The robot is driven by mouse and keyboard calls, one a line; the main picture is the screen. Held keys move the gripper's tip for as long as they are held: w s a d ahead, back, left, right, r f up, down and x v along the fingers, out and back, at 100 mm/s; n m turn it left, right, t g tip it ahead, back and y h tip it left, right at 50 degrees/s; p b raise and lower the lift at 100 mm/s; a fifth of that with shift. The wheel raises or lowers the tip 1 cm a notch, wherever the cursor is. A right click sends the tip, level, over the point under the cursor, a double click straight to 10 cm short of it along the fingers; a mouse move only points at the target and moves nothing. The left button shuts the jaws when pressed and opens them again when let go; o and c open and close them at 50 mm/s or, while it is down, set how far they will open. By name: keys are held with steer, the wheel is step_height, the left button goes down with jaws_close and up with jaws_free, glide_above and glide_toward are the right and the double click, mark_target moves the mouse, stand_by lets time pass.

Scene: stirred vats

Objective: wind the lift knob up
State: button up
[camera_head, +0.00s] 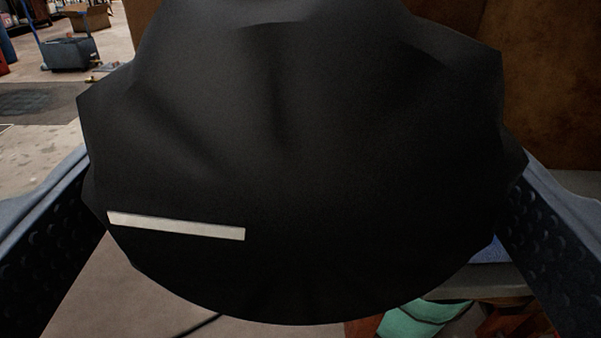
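The lift knob (300,130) is a large black knob with a lobed edge. It fills the middle of the view, close to the camera. A short white bar (176,226) marks the lower left of its face. My gripper (305,190) has one dark, studded finger pad (48,245) at the knob's left and the other (550,250) at its right. The knob's edges meet both pads, so the gripper looks shut on it. The fingertips and the knob's mount are hidden behind the knob.
A brown rusty surface (548,85) stands behind at the upper right. A grey ledge with something blue, and green and orange parts (418,315), show at the lower right. Pale floor and a blue-grey cart (68,53) lie far off at the upper left.

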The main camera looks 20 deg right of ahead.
steer(key=shift+c, duration=0.3)
steer(key=c, duration=0.9)
steer(key=shift+a+m, duration=0.1)
steer(key=shift+m, duration=2.3)
steer(key=o, duration=1)
steer(key=shift+c, duration=0.2)
steer(key=p+v, duration=0.1)
steer(key=v, duration=1.2)
steer(key=shift+s, duration=0.35)
